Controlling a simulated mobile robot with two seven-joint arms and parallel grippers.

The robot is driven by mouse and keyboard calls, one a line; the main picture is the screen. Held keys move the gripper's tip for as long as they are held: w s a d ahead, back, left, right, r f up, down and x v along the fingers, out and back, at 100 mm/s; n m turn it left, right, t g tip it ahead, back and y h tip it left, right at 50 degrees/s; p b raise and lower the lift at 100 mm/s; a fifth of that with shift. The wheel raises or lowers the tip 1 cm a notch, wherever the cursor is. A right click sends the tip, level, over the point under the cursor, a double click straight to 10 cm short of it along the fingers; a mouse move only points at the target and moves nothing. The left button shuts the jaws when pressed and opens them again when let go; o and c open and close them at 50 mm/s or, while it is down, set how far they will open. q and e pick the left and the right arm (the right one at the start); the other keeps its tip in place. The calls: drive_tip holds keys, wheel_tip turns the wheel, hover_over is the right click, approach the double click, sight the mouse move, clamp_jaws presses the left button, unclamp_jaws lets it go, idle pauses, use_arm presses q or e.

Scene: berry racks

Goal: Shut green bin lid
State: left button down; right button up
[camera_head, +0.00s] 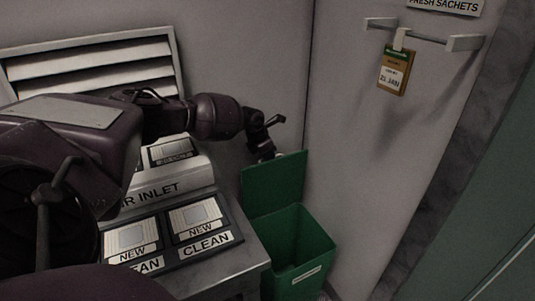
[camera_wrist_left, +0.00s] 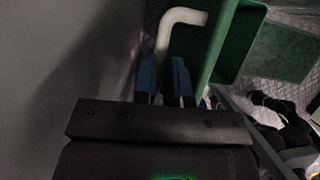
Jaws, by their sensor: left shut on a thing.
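The green bin (camera_head: 290,285) stands on the floor beside the metal bench, its top open. Its green lid (camera_head: 275,178) stands raised, nearly upright, at the back of the bin. My left gripper (camera_head: 266,150) is at the lid's upper left edge, partly hidden behind it. In the left wrist view, its blue fingers (camera_wrist_left: 165,75) lie on either side of a pale bent bar (camera_wrist_left: 183,16) and are shut on it. Green panels (camera_wrist_left: 231,42) show just right of the fingers; how the bar joins the lid is unclear. My right gripper is out of view.
The metal bench (camera_head: 250,257) holds filter panels marked NEW and CLEAN (camera_head: 197,222), left of the bin. A louvred vent (camera_head: 92,62) is on the wall behind. A tag dated 21 JAN (camera_head: 393,75) hangs from a wall rail (camera_head: 430,38). Open space lies above the bin.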

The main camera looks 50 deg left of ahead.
sight(279, 163)
use_arm(q)
drive_tip(key=d+p, duration=0.1)
drive_tip(key=d, duration=0.1)
drive_tip(key=s+d+p, duration=0.1)
drive_tip(key=d+p, duration=0.1)
drive_tip(key=s+d+r+p, duration=0.1)
drive_tip(key=d, duration=0.2)
drive_tip(key=shift+d+r+p, duration=0.1)
drive_tip(key=shift+p, duration=0.3)
drive_tip(key=s+d+f+p, duration=0.2)
drive_tip(key=d+f+p, duration=0.1)
drive_tip(key=d, duration=0.4)
drive_tip(key=shift+s+d+f+p, duration=0.15)
drive_tip(key=shift+d+f+p, duration=0.25)
drive_tip(key=shift+f, duration=0.25)
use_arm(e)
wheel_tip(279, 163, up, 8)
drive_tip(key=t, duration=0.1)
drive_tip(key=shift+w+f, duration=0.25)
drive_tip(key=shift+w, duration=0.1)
use_arm(q)
drive_tip(key=c, duration=1.4)
unclamp_jaws()
drive_tip(key=shift+a, duration=0.1)
drive_tip(key=shift+c, duration=0.2)
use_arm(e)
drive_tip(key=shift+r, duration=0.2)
